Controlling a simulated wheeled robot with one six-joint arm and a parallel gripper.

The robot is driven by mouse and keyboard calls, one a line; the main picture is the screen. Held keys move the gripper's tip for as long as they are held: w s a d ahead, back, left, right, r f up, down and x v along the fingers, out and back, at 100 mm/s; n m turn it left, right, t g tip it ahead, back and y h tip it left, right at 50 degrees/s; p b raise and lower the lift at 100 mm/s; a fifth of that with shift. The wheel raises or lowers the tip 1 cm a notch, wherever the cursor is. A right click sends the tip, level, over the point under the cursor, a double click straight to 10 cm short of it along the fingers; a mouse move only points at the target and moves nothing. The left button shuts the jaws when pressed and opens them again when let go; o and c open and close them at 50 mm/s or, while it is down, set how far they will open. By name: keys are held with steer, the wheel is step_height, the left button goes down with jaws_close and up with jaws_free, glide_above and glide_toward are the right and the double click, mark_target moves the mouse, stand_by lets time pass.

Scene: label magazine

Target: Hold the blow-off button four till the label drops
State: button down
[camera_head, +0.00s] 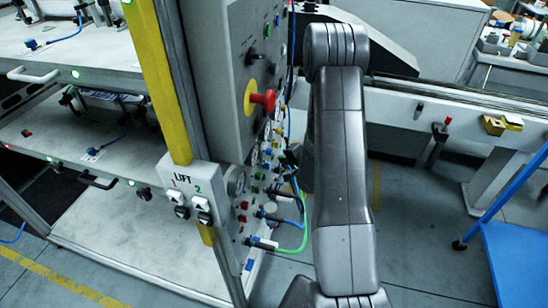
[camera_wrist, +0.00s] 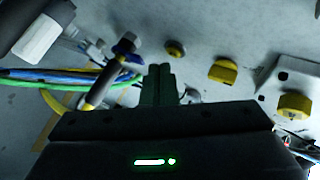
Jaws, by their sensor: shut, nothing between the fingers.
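In the wrist view my gripper (camera_wrist: 160,72) is shut and empty, its fingertips close to a grey panel (camera_wrist: 200,25). A small round yellow button (camera_wrist: 174,48) is just beyond the fingertips. A larger yellow knob (camera_wrist: 223,70) is to its right. I cannot tell whether the fingertips touch anything. No number is readable, so I cannot tell which one is blow-off button four. In the head view the same machine's panel (camera_head: 213,70) is seen at a steep angle, with my arm beside it, and the fingertips cannot be made out. No label can be made out.
Blue and green hoses (camera_wrist: 60,78) with fittings hang close left of my gripper. A yellow knob on a grey block (camera_wrist: 293,105) is at right. In the head view a red mushroom button (camera_head: 265,100) sticks out above. A blue cart (camera_head: 515,255) stands at far right.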

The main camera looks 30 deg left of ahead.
steer(key=shift+s+a, duration=0.1)
steer(key=shift+a, duration=0.25)
steer(key=shift+a, duration=0.4)
stand_by(1.9)
steer(key=shift+d, duration=0.8)
steer(key=d, duration=0.2)
steer(key=w+d+p, duration=0.1)
steer(key=d, duration=0.2)
steer(key=shift+w+p, duration=0.2)
steer(key=shift+p, duration=0.1)
steer(key=shift+a, duration=0.1)
